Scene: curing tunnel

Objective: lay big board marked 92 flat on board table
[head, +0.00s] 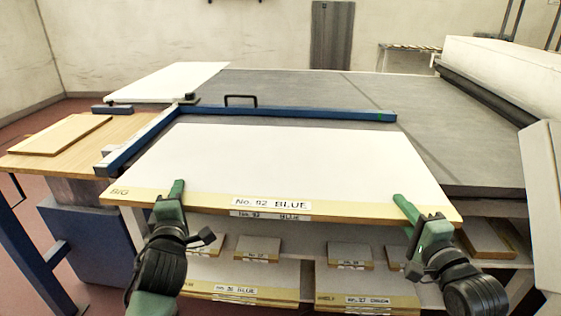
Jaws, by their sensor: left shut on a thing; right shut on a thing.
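The big board (270,160) is white with a tan near edge strip. Its label reads No. 92 BLUE, and BIG is written at its left corner. It looks about level, over the near part of the grey board table (300,90). Whether its far part touches the table I cannot tell. My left gripper (176,190) is shut on the board's near edge toward the left. My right gripper (403,203) is shut on the same edge toward the right. The board hides the table's near part.
A blue L-shaped rail (290,113) lies along the board's far and left sides. Another white board (170,80) lies at the back left. A wooden side table (75,150) stands left. Shelves below hold several labelled boards (240,294). A white roller machine (510,70) stands right.

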